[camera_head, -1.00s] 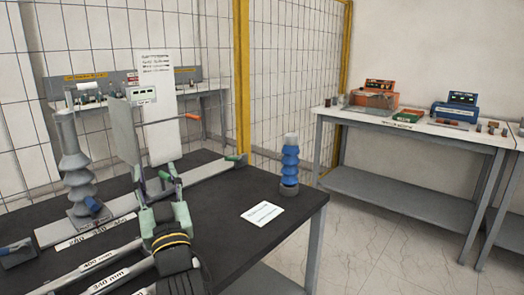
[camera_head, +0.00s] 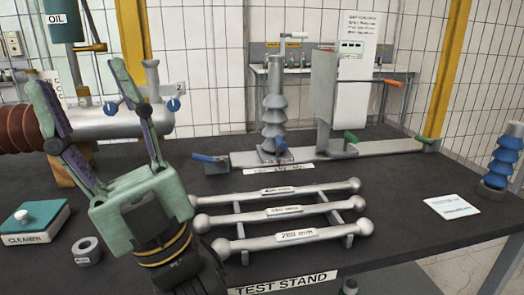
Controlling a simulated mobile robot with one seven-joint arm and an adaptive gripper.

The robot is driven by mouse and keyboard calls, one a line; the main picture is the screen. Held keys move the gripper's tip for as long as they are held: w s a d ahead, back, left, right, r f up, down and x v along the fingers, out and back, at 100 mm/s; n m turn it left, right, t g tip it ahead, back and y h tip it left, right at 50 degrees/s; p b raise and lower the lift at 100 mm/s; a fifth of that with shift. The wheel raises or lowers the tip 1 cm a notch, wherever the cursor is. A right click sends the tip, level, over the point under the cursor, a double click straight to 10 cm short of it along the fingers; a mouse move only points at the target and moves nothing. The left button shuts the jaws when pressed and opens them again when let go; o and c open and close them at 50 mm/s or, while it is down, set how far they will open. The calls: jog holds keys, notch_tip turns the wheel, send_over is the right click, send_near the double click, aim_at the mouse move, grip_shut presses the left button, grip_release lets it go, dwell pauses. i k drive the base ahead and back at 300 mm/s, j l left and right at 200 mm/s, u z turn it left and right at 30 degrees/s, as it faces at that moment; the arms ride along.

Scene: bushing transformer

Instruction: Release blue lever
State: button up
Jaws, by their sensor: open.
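A blue lever (camera_head: 207,158) sticks out at the left end of the grey rail fixture, over a small dark block. A second, smaller blue handle (camera_head: 279,141) shows at the foot of the grey ribbed bushing (camera_head: 273,108), partly lost against it. My gripper (camera_head: 78,78) is open and empty, fingers pointing up in the picture. It is at the left, in front of a grey metal cylinder (camera_head: 115,120) with small blue knobs, and apart from both blue levers. I cannot tell its exact distance from the cylinder.
Several silver rods (camera_head: 275,213) lie on a rack at the front middle. A cleaner box (camera_head: 35,222) and tape roll (camera_head: 87,250) are at the left. A white card (camera_head: 451,207) and blue bushing (camera_head: 503,160) are at the right. Green (camera_head: 351,136) and orange (camera_head: 388,82) handles show behind.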

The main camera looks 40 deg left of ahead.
aim_at(222, 162)
jog(key=u, duration=1.3)
